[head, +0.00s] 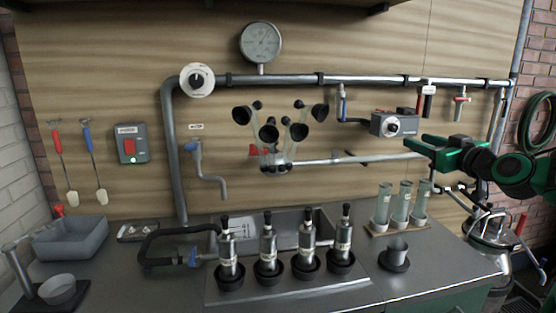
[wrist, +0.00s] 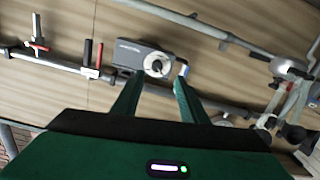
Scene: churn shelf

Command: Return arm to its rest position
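My arm is dark with green parts and enters from the right in the head view. My gripper (head: 415,146) is at its end, in front of the wooden back wall and above the glass tubes (head: 402,203), with its fingers pointing left. In the wrist view, my gripper (wrist: 158,82) shows two green fingers standing apart with nothing held between them. A grey control box (wrist: 142,58) with a round dial lies beyond the fingertips; the same box (head: 393,124) is up and left of the fingers in the head view. The fingers' distance from the wall is hard to tell.
Pipes (head: 340,79) with valves and a gauge (head: 261,42) line the wall. Several metal cylinders (head: 267,247) stand on the counter (head: 430,270). A milk-claw cluster (head: 284,135) hangs at centre. A metal can (head: 490,240) stands below my arm at right.

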